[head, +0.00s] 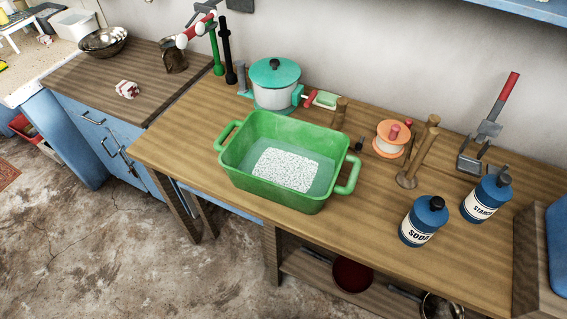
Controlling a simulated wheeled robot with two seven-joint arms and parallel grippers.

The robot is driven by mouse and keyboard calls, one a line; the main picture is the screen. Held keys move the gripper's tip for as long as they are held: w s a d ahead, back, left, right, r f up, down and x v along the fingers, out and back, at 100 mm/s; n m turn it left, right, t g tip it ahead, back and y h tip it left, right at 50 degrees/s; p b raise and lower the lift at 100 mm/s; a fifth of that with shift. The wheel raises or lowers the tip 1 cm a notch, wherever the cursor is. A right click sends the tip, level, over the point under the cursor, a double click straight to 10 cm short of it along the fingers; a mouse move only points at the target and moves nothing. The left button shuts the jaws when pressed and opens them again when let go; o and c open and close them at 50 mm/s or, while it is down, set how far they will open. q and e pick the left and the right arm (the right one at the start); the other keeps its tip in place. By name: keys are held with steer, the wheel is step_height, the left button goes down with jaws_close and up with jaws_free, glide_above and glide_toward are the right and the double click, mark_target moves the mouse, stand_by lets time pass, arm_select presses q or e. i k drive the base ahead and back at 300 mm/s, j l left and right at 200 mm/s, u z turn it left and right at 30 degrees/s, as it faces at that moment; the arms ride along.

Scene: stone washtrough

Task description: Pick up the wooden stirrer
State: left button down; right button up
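No piece is clearly recognisable as the wooden stirrer. A slanted wooden rod (424,152) rises from a small round wooden base on the right of the brown worktop; I cannot tell if it is the stirrer. A short upright wooden piece (339,111) stands behind the green tub (349,178), its lower end partly hidden. The tub has two handles and holds a white speckled patch on its floor. Neither of my grippers can be made out in the head view.
A lidded pot (274,96), a pink-and-orange spool (391,137) and a red-handled grey tool (491,122) stand towards the back. Blue bottles marked soda (423,222) and starch (487,196) stand at right. The worktop's front left is clear.

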mark_target(406, 180)
steer(key=j+z, duration=0.2)
steer(key=z, duration=0.2)
steer(key=j+z, duration=0.2)
steer(key=z, duration=0.2)
steer(key=k+j+z, duration=0.1)
steer(key=j, duration=0.3)
steer(key=k+j+z, duration=0.15)
steer(key=j, duration=0.25)
steer(key=k+j+z, duration=0.1)
steer(key=j, duration=0.3)
steer(key=k+j, duration=0.15)
steer(key=j, duration=0.25)
steer(key=k+j, duration=0.15)
steer(key=j, duration=0.2)
